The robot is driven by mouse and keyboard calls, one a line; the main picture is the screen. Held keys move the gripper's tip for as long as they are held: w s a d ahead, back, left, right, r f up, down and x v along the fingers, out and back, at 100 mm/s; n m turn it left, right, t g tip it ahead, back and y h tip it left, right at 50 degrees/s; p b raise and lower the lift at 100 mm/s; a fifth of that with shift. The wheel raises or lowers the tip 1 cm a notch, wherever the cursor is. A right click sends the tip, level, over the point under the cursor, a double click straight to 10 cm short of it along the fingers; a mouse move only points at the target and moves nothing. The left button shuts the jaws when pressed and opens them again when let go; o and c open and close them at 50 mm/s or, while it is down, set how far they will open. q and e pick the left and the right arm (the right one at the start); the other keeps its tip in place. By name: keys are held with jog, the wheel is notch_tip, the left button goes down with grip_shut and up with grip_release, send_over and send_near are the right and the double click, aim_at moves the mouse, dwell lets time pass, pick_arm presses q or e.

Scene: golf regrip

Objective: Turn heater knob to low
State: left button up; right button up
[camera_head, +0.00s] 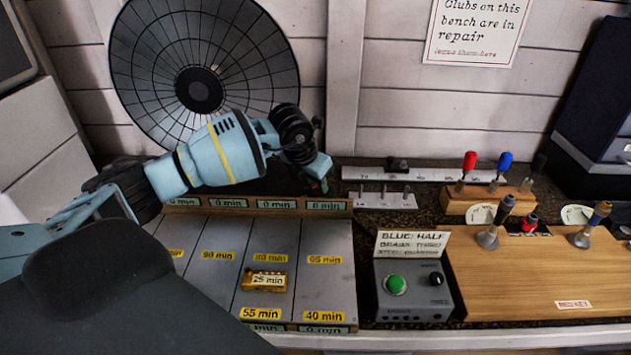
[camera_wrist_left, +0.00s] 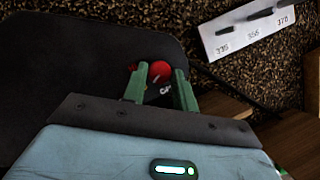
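A round red knob (camera_wrist_left: 160,70) with a pale mark sits on a dark rounded base (camera_wrist_left: 75,65) in the left wrist view, with partly hidden white lettering beside it. The green fingers of my left gripper (camera_wrist_left: 160,78) stand close on either side of the knob. I cannot tell whether they press on it. In the head view my left gripper (camera_head: 320,177) points down at the back of the bench, with a bit of red under it. The round heater dish (camera_head: 200,75) with a wire grille stands behind my left arm. My right gripper is not in view.
Right of the gripper are a numbered white strip (camera_head: 420,175) and a wooden block (camera_head: 490,199) with upright tools. In front are a grey panel (camera_head: 330,265) with minute labels, a grey box (camera_head: 415,295) with a green button, and a wooden board (camera_head: 545,265).

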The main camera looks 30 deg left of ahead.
pick_arm(q)
jog(key=o, duration=0.4)
jog(key=shift+n, duration=0.3)
